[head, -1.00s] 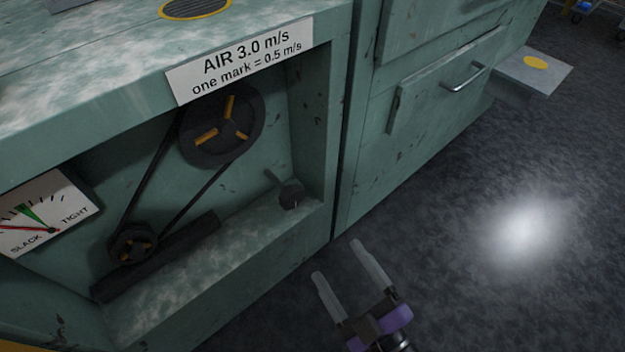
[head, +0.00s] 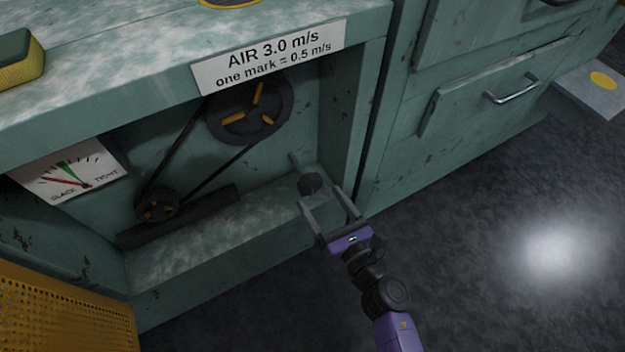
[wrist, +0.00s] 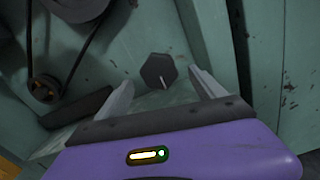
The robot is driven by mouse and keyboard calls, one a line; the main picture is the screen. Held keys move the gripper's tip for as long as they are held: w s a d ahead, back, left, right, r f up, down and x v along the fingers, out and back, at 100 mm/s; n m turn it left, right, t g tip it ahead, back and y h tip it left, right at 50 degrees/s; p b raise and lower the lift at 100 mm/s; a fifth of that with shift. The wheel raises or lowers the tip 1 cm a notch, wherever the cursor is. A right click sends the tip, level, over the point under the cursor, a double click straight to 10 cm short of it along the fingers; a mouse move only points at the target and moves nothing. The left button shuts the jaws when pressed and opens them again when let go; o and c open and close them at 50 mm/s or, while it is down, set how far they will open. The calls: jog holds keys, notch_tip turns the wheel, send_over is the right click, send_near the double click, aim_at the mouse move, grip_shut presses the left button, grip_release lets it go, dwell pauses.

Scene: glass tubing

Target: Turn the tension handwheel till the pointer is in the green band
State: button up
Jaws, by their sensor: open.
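The tension handwheel looks like a small dark knob (head: 311,184) with a thin handle, low at the right end of the open recess. It also shows in the wrist view (wrist: 158,71), with a pale line on its face. My gripper (head: 320,196) is open and empty, its two fingers pointing at the knob. In the wrist view the knob appears between the fingertips (wrist: 161,79) and a little beyond them; I see no contact. The white gauge (head: 98,160) at left reads SLACK to TIGHT. Its red pointer (head: 62,183) lies on the slack side, left of the green band (head: 70,170).
A belt runs over a large pulley (head: 248,112) and a small pulley (head: 157,205) left of the knob. The recess's right wall (head: 345,130) stands close by the knob. A yellow perforated panel (head: 65,310) is at lower left. The floor at right is clear.

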aim_at(313, 188)
jog(key=b+x, duration=0.1)
jog(key=x, duration=0.5)
jog(key=shift+w+a, duration=0.25)
jog(key=shift+a, duration=0.05)
jog(key=shift+c, duration=0.5)
jog(key=c, duration=1.3)
jog(key=shift+o, duration=0.2)
